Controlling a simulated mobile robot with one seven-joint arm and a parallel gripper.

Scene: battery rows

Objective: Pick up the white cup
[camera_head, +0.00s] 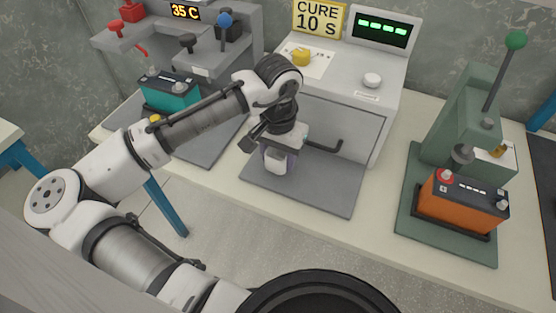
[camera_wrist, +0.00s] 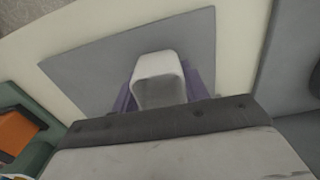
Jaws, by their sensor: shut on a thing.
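The white cup (camera_head: 275,163) is between the fingers of my gripper (camera_head: 279,160), low over the grey mat (camera_head: 325,190) in front of the curing machine. In the wrist view the cup (camera_wrist: 158,68) is at upper middle, its pale rounded wall showing, with purplish finger parts on both sides. My gripper (camera_wrist: 158,98) is shut on it. The gripper hides part of the cup, and I cannot tell whether it touches the mat.
The curing machine (camera_head: 335,122) with a dark handle stands close behind. To the left, a teal battery (camera_head: 169,94) sits at a grey station. To the right, an orange battery (camera_head: 458,209) sits on a green press (camera_head: 420,225). The mat's right part is clear.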

